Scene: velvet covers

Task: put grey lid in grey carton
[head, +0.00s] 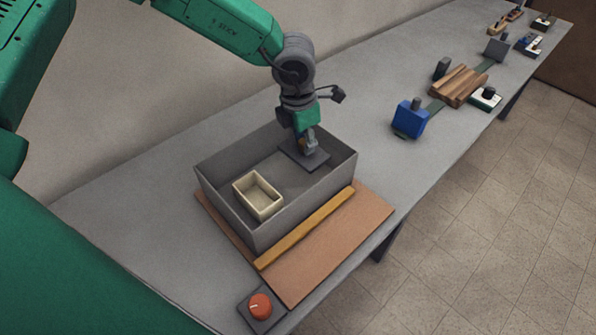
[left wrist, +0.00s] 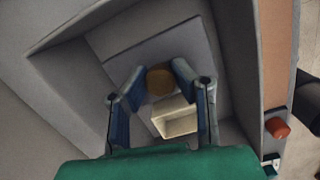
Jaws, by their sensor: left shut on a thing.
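The grey carton (head: 222,208) is an open box on the near part of the table. Its wall also shows in the left wrist view (left wrist: 238,60). The grey lid (head: 318,161) is a flat square plate inside the carton's outline, toward its back right corner. In the left wrist view the lid (left wrist: 160,45) has a round brown knob (left wrist: 160,79) between my fingertips. My left gripper (head: 306,143) is shut on this knob, above the carton. Whether the lid touches the carton floor cannot be told. My right gripper is not in view.
A cream open box (head: 258,194) stands inside the carton, front left. The carton sits on a brown board (head: 350,235) with a yellow bar (head: 305,228) along its front. A red knob (head: 260,306) is near the table edge. A blue block (head: 409,118) and wooden pieces lie farther right.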

